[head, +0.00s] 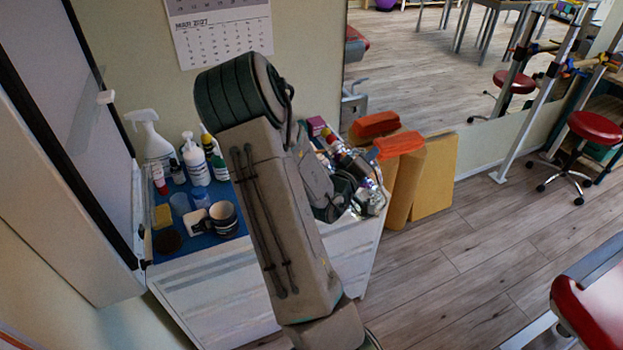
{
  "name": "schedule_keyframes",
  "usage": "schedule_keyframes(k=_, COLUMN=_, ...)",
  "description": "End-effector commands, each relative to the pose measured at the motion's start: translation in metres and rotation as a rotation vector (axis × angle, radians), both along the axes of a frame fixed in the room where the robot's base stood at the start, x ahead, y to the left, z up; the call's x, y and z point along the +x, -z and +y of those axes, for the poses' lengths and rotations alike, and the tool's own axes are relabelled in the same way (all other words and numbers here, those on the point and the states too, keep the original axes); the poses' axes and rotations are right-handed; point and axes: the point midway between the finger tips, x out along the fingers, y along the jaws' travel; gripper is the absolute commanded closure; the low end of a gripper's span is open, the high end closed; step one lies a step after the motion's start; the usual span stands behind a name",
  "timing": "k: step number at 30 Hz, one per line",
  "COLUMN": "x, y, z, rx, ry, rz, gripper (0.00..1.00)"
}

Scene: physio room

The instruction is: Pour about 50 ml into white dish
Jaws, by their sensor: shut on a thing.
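My arm crosses the middle of the head view, and my gripper (343,196) shows only in part at its right, among dark and shiny parts over the cabinet's right end. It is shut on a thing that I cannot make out. I cannot pick out a white dish for certain. A small white item (197,222) and a white cup with dark bands (223,217) stand close together on the blue mat (206,245), left of my arm. My arm hides the middle of the cabinet top.
A white spray bottle (152,140), a white pump bottle (196,163), bluish clear cups (180,204), a yellow sponge (162,215) and a brown disc (167,241) crowd the left. Orange and tan blocks (435,175) stand right of the white cabinet (215,302).

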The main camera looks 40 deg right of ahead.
Motion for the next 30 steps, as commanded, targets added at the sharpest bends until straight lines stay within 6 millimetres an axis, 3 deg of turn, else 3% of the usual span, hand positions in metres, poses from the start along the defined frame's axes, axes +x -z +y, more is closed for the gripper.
schedule_keyframes(k=12, x=0.015, y=-0.003, z=0.004, rx=-0.054, ry=0.0, rz=0.167, gripper=1.0)
schedule_keyframes(k=30, x=0.042, y=0.012, z=0.012, rx=-0.126, ry=0.001, rz=0.408, gripper=1.0)
